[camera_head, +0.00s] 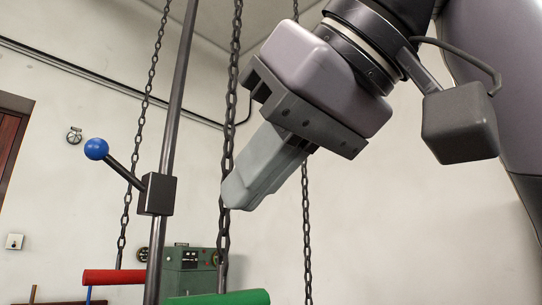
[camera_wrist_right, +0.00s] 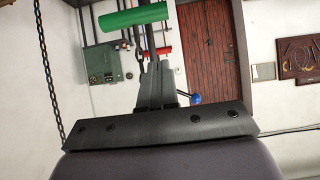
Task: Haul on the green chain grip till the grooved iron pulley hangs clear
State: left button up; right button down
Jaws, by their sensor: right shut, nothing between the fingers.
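The green chain grip (camera_head: 225,298) is a horizontal bar at the bottom edge of the head view, partly cut off. It also shows at the top of the right wrist view (camera_wrist_right: 132,16). A dark chain (camera_head: 228,120) runs down to it. My right gripper (camera_head: 236,194) is shut and empty, above the green grip, its tips overlapping the chain in the picture. I cannot tell whether they touch it. The shut fingers also show in the right wrist view (camera_wrist_right: 156,68), apart from the green grip. The grooved iron pulley and my left gripper are not in view.
A red grip (camera_head: 115,276) hangs on another chain at the left. A steel post (camera_head: 175,90) carries a black block with a blue-knobbed lever (camera_head: 96,149). A green cabinet (camera_head: 190,268) stands behind. A further chain (camera_head: 306,230) hangs right of the gripper.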

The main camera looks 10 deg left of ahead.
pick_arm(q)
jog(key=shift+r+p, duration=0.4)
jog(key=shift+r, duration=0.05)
pick_arm(e)
jog(key=w+a+f, duration=0.3)
jog(key=a+f, duration=0.1)
jog(key=f, duration=0.3)
jog(key=shift+w, duration=0.15)
jog(key=shift+a, duration=0.1)
